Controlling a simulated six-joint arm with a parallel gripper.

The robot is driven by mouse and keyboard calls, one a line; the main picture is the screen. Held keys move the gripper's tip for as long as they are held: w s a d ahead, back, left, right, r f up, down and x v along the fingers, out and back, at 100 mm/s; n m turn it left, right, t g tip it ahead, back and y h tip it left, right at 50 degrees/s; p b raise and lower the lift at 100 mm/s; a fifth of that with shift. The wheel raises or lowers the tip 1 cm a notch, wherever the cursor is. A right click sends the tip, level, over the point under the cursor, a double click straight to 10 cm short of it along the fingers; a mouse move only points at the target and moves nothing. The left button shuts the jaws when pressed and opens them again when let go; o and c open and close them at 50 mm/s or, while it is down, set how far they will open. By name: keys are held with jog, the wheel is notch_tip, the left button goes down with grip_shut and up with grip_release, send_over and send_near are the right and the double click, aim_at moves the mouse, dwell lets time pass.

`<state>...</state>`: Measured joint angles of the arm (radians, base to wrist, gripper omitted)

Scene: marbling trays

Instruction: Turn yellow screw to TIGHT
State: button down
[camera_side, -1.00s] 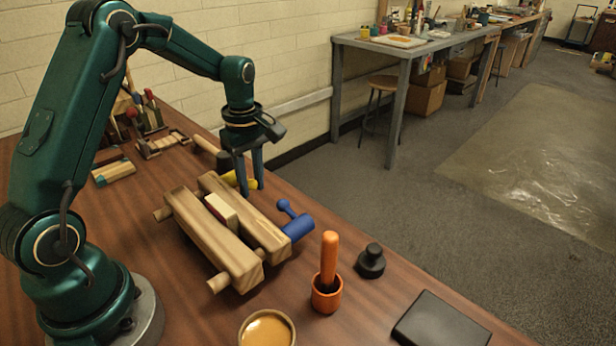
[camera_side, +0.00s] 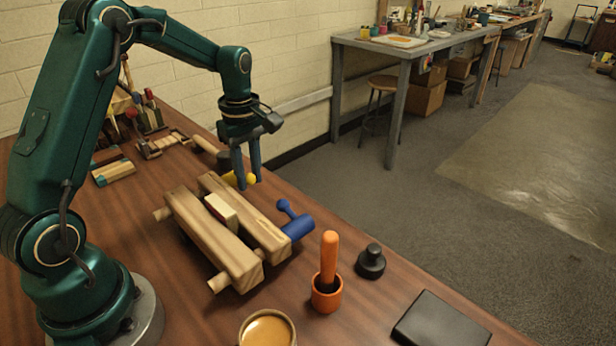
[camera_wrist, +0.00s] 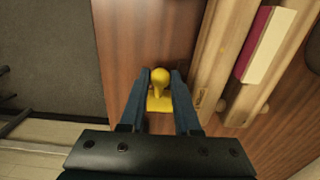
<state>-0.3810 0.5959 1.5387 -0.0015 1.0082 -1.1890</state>
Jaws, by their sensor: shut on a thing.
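The yellow screw (camera_side: 230,179) is at the far end of the wooden press, partly behind my fingers in the side view. The wrist view shows its rounded knob and wider base (camera_wrist: 159,103) between my two fingers. My gripper (camera_side: 247,185) points down and is shut on the yellow screw, one finger on each side of it; it also shows in the wrist view (camera_wrist: 160,75). The press has two wooden beams (camera_side: 213,240) with a cream and dark red block (camera_side: 222,210) between them. A blue screw (camera_side: 297,228) sits at the near end. No TIGHT mark is readable.
An orange pestle-like tool (camera_side: 329,258) stands in an orange cup, beside a black weight (camera_side: 371,262). A bowl of amber liquid (camera_side: 267,329) and a dark flat box (camera_side: 441,322) are at the front. Small tools (camera_side: 150,117) crowd the back left.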

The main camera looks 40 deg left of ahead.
jog(key=c, duration=0.9)
grip_release()
jog(key=shift+a, duration=0.1)
jog(key=shift+d+f, duration=0.2)
jog(key=shift+f, duration=0.05)
grip_shut()
jog(key=shift+a+r, duration=0.3)
jog(key=shift+r, duration=0.2)
jog(key=shift+a+r, duration=0.1)
